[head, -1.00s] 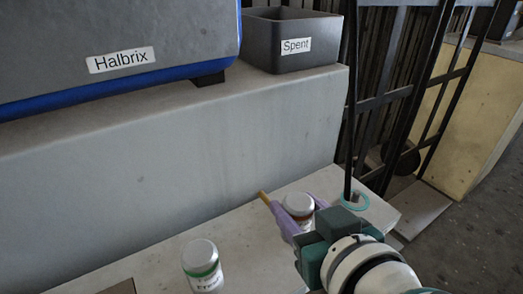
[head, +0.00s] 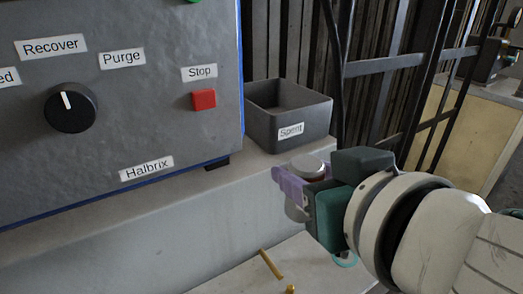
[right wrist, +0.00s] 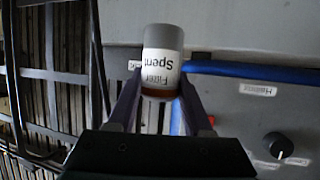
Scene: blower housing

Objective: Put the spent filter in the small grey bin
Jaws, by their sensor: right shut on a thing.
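The small grey bin (head: 290,131), labelled "Spent", stands on the ledge beside the machine. It is open at the top and looks empty where I see inside. The held filter is in front of the bin and lower in the picture. My left gripper is out of view.
The grey machine (head: 140,110) with a black knob (head: 70,108) and red Stop button (head: 203,99) stands left of the bin. A black metal frame (head: 410,62) rises to the right.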

